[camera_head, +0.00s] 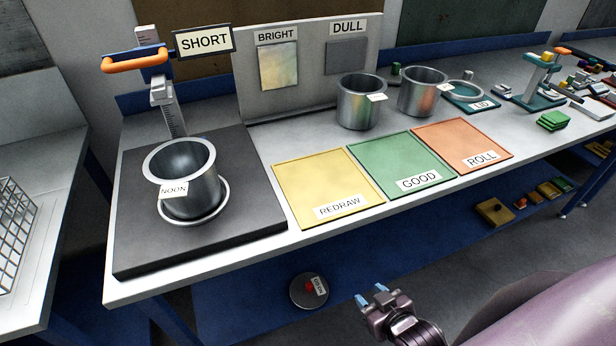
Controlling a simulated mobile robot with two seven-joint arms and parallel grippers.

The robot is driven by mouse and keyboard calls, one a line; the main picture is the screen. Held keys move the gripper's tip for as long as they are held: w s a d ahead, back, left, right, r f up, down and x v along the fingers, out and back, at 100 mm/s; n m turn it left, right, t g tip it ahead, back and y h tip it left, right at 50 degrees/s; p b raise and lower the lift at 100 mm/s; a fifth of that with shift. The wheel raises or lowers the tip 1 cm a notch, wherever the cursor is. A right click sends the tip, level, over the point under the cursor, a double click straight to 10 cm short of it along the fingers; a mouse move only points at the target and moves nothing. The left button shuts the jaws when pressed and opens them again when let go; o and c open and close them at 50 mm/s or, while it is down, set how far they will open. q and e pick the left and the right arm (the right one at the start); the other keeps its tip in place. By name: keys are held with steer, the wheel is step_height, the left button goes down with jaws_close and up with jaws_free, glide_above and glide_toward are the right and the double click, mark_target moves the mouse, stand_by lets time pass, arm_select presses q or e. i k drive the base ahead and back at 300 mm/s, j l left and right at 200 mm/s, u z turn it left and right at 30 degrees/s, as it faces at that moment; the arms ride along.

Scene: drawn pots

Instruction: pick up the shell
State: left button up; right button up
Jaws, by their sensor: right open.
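A shiny metal pot-shaped shell (205,190) with a white tag reading NOON stands upright inside a pale ring on the dark square plate (135,235) at the left of the bench. Two more metal shells stand upright at the back, one in the middle (358,108) and one to its right (418,98), each with a small white tag. My right gripper (372,294) is open and empty. It shows low in the picture, in front of the bench and apart from every shell. My left gripper is not in view.
A gauge post with an orange handle (138,62) and a SHORT sign stands behind the plate. Yellow REDRAW (320,180), green GOOD (395,160) and orange ROLL (460,140) mats are empty. A dark disc (304,296) lies below the bench edge. A wire basket (15,235) is far left.

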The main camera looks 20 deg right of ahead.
mark_target(183, 171)
steer(key=j+z, duration=0.1)
steer(key=j, duration=1.1)
steer(key=k+j+z, duration=0.1)
steer(key=j, duration=1.1)
